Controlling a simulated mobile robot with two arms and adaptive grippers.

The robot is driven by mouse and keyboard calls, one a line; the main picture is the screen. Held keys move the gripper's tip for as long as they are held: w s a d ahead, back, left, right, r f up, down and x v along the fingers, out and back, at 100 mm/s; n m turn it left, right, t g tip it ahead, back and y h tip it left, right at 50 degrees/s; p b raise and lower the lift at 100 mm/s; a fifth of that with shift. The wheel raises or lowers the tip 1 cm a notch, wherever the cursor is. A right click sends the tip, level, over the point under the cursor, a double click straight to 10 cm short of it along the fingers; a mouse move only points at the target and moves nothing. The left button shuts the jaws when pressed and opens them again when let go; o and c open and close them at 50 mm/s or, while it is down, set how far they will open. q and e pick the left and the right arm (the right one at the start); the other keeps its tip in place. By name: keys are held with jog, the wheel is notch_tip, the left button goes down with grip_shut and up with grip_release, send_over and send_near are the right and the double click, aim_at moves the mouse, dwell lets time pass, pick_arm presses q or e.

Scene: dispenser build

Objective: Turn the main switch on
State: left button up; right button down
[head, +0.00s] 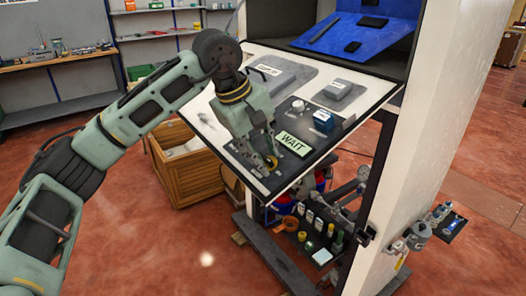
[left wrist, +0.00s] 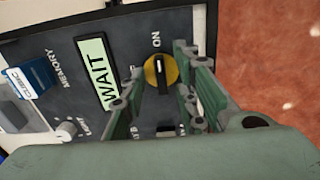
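The main switch is a black knob on a round yellow disc (left wrist: 161,72) on the dark control panel (left wrist: 205,20). In the left wrist view its bar stands upright, with an "ON" label beyond its upper end. In the head view the switch (head: 272,162) is partly hidden by my left gripper (head: 262,158). The left gripper (left wrist: 160,90) is open and empty, with one finger on each side of the disc. I cannot tell whether the fingers touch the knob. My right gripper is in neither view.
A green display (head: 293,143) reads "WAIT" beside the switch. A blue memory plug (head: 323,121) and a white knob (head: 298,106) sit farther up the panel. A wooden crate (head: 190,172) stands left of the machine. Valves and fittings (head: 352,190) are below the panel.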

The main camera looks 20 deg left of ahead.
pick_arm(q)
jog(key=v, duration=1.2)
